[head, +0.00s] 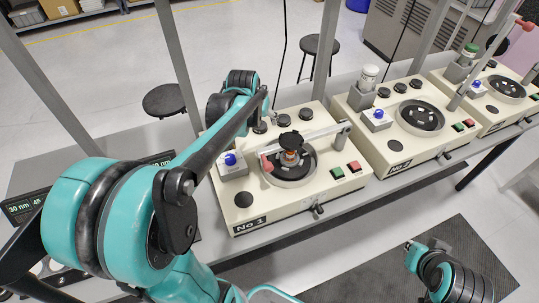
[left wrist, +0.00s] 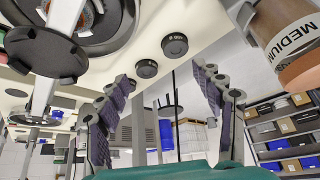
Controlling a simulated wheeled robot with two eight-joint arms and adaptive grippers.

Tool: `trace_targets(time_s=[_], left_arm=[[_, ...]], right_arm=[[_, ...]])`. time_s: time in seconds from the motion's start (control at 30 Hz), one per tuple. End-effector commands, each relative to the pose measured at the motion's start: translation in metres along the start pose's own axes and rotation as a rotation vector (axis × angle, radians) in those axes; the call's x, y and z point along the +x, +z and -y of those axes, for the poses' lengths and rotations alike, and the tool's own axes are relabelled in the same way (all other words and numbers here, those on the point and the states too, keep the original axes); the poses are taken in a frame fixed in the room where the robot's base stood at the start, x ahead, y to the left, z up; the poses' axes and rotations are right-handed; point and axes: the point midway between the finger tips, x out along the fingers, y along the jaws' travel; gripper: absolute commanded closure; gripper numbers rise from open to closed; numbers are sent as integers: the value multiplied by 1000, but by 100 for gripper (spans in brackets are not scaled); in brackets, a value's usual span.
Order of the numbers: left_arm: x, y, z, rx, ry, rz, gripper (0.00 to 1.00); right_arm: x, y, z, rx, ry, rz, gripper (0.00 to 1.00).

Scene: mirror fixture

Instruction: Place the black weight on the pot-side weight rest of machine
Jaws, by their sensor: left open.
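Machine No 1 (head: 250,217) has a round pot area (head: 290,170) with a swing arm (head: 318,133) across it. A black lobed disc (head: 290,140), which may be the black weight, sits over the pot's middle; it also shows in the left wrist view (left wrist: 45,50). Small black round pieces (head: 284,120) stand along the machine's back edge; I cannot tell weights from rests.
In the left wrist view a bottle marked MEDIUM (left wrist: 285,40) is close to the right finger. A grey box with a blue knob (head: 232,165) sits on machine No 1. Machine No 2 (head: 395,145) stands to the right. Grey frame posts (head: 178,60) rise behind the bench.

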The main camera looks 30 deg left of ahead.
Motion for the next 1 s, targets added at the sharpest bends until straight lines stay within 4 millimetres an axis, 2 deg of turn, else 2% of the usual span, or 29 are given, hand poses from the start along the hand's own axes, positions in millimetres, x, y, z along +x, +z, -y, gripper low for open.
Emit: trace_targets(time_s=[0.1,0.23,0.4,0.5,0.67,1.0], left_arm=[[-36,36,-35,45,25,-20,33],[-70,87,-69,96,58,-45,33],[-94,154,-96,155,99,-76,33],[-99,182,-104,179,115,-89,33],[-100,204,-109,196,130,-99,33],[-98,207,-110,197,131,-101,33]], right_arm=[[0,0,0,0,0,0,100],[0,0,0,0,0,0,100],[0,0,0,0,0,0,100],[0,0,0,0,0,0,100],[0,0,0,0,0,0,100],[2,2,0,0,0,0,100]])
